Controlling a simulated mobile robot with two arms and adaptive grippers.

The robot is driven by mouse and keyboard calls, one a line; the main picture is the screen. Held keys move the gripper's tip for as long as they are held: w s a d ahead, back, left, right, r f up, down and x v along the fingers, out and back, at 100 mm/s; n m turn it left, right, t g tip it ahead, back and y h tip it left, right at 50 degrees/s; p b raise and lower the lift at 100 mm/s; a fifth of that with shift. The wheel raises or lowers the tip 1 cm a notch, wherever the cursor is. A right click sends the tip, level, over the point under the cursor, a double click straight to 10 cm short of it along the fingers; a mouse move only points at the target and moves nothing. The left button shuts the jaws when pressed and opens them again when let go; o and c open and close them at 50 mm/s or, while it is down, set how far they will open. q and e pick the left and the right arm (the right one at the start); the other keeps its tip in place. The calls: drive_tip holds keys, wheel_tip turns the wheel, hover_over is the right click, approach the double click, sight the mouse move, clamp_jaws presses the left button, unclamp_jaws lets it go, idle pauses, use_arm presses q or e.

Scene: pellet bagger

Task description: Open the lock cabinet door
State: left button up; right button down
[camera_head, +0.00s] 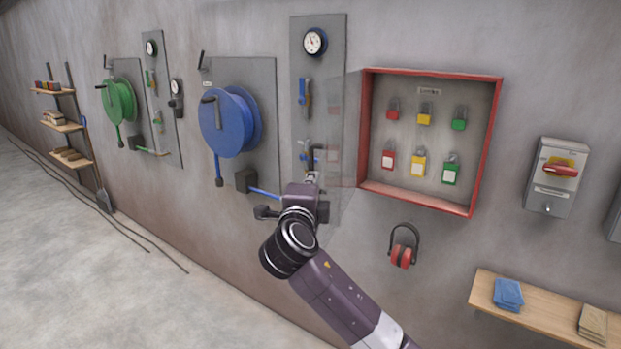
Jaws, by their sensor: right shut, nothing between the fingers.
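The lock cabinet (433,208) is a red-framed box on the wall, with red, yellow and green padlocks hanging in two rows inside. Its see-through door (345,130) stands swung out at the left side of the frame, so the cabinet front is open. My right gripper (312,178) is shut and empty at the lower outer part of the door. The wrist hides part of the gripper, and I cannot tell whether it touches the door. My left gripper is not in view.
A blue hose reel (232,122) and a gauge panel (318,60) are on the wall left of the door. Red ear muffs (403,250) hang below the cabinet. A switch box (556,178) and a wooden shelf (540,318) are at the right. The floor at left is largely clear.

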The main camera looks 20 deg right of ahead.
drive_tip(key=shift+p+x, duration=0.6)
drive_tip(key=shift+x, duration=1.1)
